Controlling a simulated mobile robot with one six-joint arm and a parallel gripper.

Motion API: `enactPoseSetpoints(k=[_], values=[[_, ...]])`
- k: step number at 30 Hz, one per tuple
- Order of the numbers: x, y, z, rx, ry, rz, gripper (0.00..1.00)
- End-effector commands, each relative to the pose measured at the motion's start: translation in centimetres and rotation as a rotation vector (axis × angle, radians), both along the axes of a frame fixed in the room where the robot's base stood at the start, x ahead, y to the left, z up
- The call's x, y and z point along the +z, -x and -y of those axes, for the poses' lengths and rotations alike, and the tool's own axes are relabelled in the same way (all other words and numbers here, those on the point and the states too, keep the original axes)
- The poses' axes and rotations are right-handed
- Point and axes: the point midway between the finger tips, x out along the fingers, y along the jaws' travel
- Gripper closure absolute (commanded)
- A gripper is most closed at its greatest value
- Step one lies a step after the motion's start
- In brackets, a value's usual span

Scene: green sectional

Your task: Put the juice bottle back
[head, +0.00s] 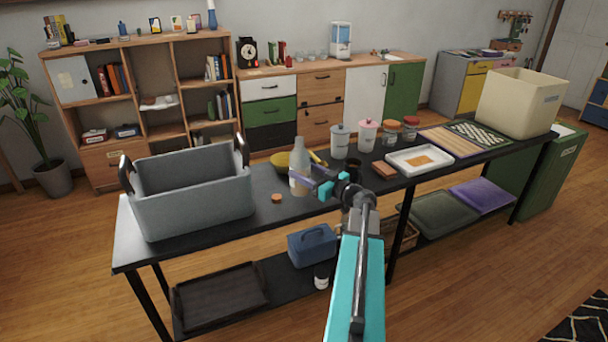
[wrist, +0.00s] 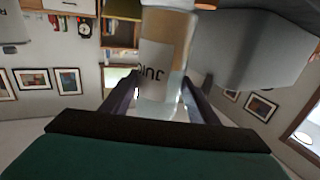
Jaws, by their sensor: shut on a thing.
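The juice bottle (head: 298,172) is a clear, pale bottle with a narrow neck and a cream label. It stands upright at the black table, beside the grey bin; whether its base touches the top cannot be told. In the wrist view the juice bottle (wrist: 163,55) shows upside down, its label reading "JUIC", between the two fingers. My gripper (head: 304,182) reaches it from the right and is shut on it. In the wrist view my gripper (wrist: 165,95) has one dark finger on each side of the bottle. Part of the label is hidden by the fingers.
A grey bin (head: 195,200) with black handles stands left of the bottle. An orange cap (head: 276,198) lies between them. Canisters (head: 340,140), a white tray (head: 418,160) and a cream box (head: 520,105) stand to the right.

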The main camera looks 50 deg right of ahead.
Motion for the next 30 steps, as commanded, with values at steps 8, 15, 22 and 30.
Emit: enactPoseSetpoints(k=[8,15,22,30], values=[[-0.2,-2.2,2.1,0.0,0.0,0.002,0.83],[-0.3,-2.8,2.6,0.0,0.0,0.002,0.83],[-0.3,-2.7,2.5,0.0,0.0,0.001,0.83],[-0.5,-3.5,3.4,-0.001,-0.001,0.001,0.83]])
